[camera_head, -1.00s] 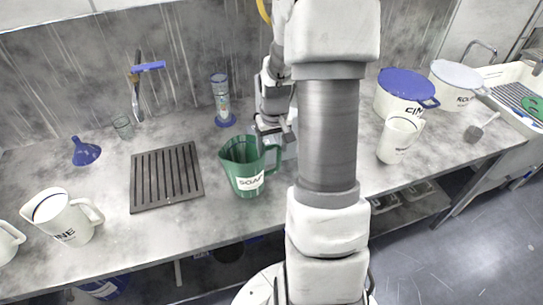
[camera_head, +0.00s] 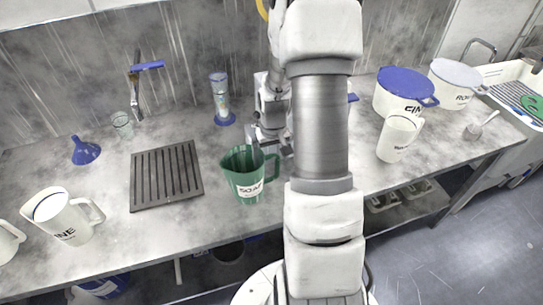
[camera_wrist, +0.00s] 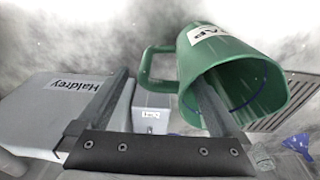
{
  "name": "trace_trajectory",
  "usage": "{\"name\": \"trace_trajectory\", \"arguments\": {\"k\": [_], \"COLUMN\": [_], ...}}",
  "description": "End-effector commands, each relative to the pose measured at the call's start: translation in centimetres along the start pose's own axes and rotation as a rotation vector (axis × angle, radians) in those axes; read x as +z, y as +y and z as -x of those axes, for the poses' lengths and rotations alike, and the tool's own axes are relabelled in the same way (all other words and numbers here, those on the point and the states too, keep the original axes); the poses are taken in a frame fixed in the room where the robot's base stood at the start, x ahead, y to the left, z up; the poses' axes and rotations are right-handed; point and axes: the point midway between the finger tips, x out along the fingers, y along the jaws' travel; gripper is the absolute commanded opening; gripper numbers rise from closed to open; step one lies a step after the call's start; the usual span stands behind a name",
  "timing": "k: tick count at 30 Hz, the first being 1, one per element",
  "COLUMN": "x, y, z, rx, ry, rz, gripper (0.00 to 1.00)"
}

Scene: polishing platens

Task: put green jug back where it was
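The green jug (camera_head: 245,178), with a white SOAP label, stands upright on the grey counter (camera_head: 110,235) near its front edge. Its handle points right in the head view. My gripper (camera_wrist: 163,80) is at the handle side of the jug. In the wrist view the fingers are wide apart, with the handle and near wall of the green jug (camera_wrist: 190,68) between them. The right finger overlaps the jug's mouth and seems to reach inside; the left finger is outside, beyond the handle. I cannot tell whether either finger touches the jug.
A dark slotted drain plate (camera_head: 165,175) lies left of the jug. A blue-based cylinder (camera_head: 222,100) stands behind. A grey box labelled Haldrey (camera_wrist: 50,105) and a small labelled box (camera_wrist: 152,113) are close to my gripper. A white jug (camera_head: 398,138) stands on the right.

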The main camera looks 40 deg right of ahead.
Motion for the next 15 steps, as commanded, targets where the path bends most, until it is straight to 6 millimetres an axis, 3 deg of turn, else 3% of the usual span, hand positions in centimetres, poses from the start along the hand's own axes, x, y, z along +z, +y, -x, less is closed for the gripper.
{"name": "trace_trajectory", "arguments": {"k": [10,15], "x": [-0.1,-0.1], "y": [0.0,0.0], "z": [0.7,3.2], "rx": [0.000,0.001], "ry": [0.002,0.005], "rz": [0.000,-0.002], "gripper": [1.00,1.00]}}
